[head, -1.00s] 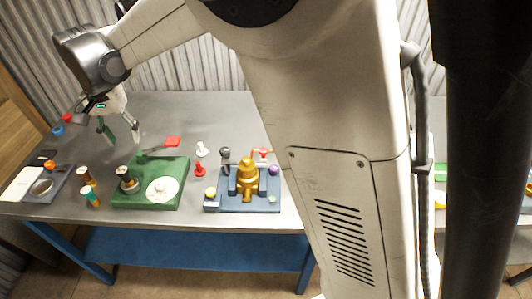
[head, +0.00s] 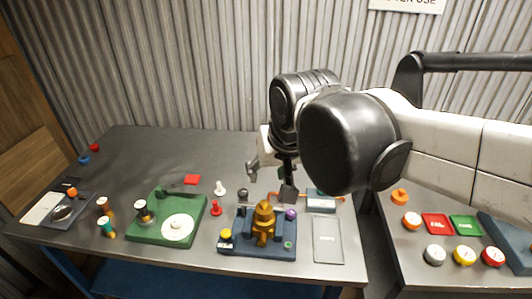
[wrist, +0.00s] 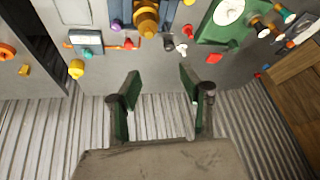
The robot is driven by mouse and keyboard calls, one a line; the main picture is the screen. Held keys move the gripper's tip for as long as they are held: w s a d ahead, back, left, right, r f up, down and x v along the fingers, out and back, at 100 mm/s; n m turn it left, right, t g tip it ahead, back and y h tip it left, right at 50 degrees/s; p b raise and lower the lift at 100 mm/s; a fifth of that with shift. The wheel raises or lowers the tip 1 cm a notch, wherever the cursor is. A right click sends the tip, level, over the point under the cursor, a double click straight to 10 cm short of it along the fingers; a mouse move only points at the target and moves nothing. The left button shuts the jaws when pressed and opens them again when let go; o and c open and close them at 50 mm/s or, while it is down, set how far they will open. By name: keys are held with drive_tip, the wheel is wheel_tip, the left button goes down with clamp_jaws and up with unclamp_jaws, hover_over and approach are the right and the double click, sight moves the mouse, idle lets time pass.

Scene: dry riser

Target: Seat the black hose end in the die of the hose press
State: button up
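The green base (head: 165,232) carries a white dial and a short cylinder with a black top (head: 142,209), possibly the black hose end. The blue base (head: 237,245) carries a gold fitting (head: 264,222). I cannot tell for sure which base is the hose press, and no die can be made out. In the wrist view the gold fitting (wrist: 147,18) is at the top, beyond my fingers. My gripper (wrist: 160,92) is open and empty, its green fingers wide apart. In the head view my gripper (head: 270,178) hangs above the table behind the blue base.
Brown-and-white (head: 103,205) and teal-and-orange (head: 106,227) cylinders stand left of the green base. A white peg (head: 220,188) and red peg (head: 215,207) stand between the bases.

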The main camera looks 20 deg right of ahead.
drive_tip(key=s+d+f+t, duration=0.1)
drive_tip(key=s+d+f, duration=0.3)
drive_tip(key=s, duration=0.3)
drive_tip(key=shift+s+d+n+t+h, duration=0.2)
drive_tip(key=shift+d+n+t+h, duration=0.15)
drive_tip(key=shift+d, duration=0.4)
wheel_tip(320, 180, down, 2)
drive_tip(key=shift+f+b, duration=0.1)
drive_tip(key=shift+b, duration=1.05)
